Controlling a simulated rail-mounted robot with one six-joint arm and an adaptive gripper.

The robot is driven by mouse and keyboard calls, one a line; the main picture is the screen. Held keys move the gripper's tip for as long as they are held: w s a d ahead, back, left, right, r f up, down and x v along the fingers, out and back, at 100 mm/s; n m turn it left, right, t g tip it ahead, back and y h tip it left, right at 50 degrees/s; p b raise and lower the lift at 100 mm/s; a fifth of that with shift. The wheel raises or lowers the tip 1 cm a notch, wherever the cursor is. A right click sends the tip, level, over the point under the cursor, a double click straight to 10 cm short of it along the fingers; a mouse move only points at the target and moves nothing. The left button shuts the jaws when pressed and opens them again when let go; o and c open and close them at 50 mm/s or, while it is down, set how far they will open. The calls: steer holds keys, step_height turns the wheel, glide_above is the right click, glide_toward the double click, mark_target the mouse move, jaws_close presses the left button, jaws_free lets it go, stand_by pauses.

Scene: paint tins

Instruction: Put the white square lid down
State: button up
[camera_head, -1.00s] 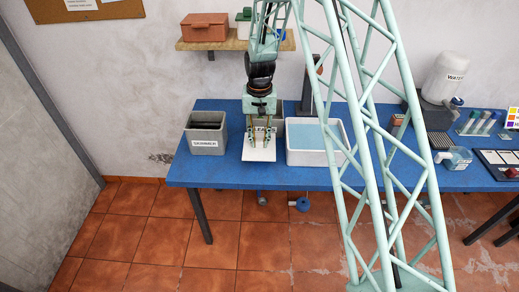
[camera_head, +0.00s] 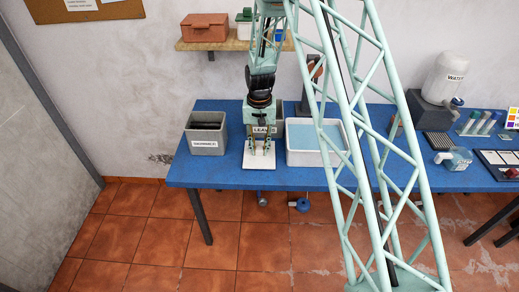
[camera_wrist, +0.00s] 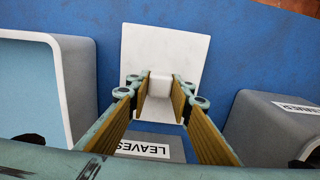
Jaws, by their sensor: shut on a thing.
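The white square lid (camera_head: 257,162) is at the left front of the blue table in the head view, flat side level. In the wrist view the lid (camera_wrist: 178,50) lies beyond my fingers against the blue tabletop, with a small white knob at its near side. My gripper (camera_head: 259,149) points down over the lid and is shut on the knob; its two fingers (camera_wrist: 161,88) flank the knob in the wrist view. I cannot tell whether the lid's underside touches the table.
A grey bin labelled LEAVES (camera_head: 278,129) stands behind my gripper. Another labelled grey bin (camera_head: 205,145) is left of the lid, and a white tub with a pale blue inside (camera_head: 318,157) is right. The table's front edge (camera_head: 235,187) is close to the lid.

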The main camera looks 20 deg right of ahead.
mark_target(260, 148)
steer(key=shift+f, duration=0.2)
stand_by(0.3)
steer(key=o, duration=1)
steer(key=shift+c, duration=0.2)
steer(key=shift+r, duration=0.2)
step_height(260, 148, up, 10)
steer(key=shift+f, duration=0.2)
steer(key=shift+r+p, duration=0.35)
steer(key=shift+r, duration=0.85)
steer(key=shift+r, duration=0.1)
